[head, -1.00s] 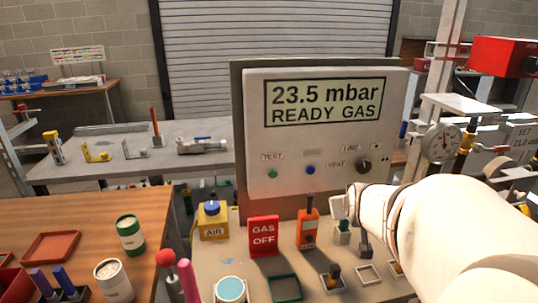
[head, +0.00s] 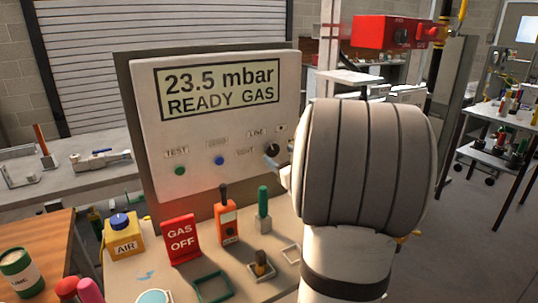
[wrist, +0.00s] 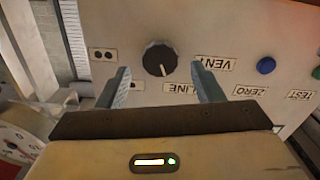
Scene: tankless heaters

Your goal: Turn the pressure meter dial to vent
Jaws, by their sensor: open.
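The pressure meter is a white panel (head: 225,150) whose screen (head: 218,90) reads "23.5 mbar READY GAS". Its round black dial (head: 273,149) is at the panel's right; the dial also shows in the wrist view (wrist: 160,58). The wrist view is upside down. The dial's white pointer line (wrist: 164,70) points toward the LINE label (wrist: 182,88), not the VENT label (wrist: 214,63). My gripper (wrist: 161,76) is open and empty, its fingers either side of the dial in that view with gaps; I cannot tell the depth left. My arm hides most of the gripper in the head view.
A blue button (head: 219,160) and a green button (head: 180,171) sit left of the dial. Below stand a GAS OFF sign (head: 181,240), an orange meter (head: 227,222), a green-handled tool (head: 263,210) and a yellow AIR box (head: 123,237). A red box (head: 390,32) is at upper right.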

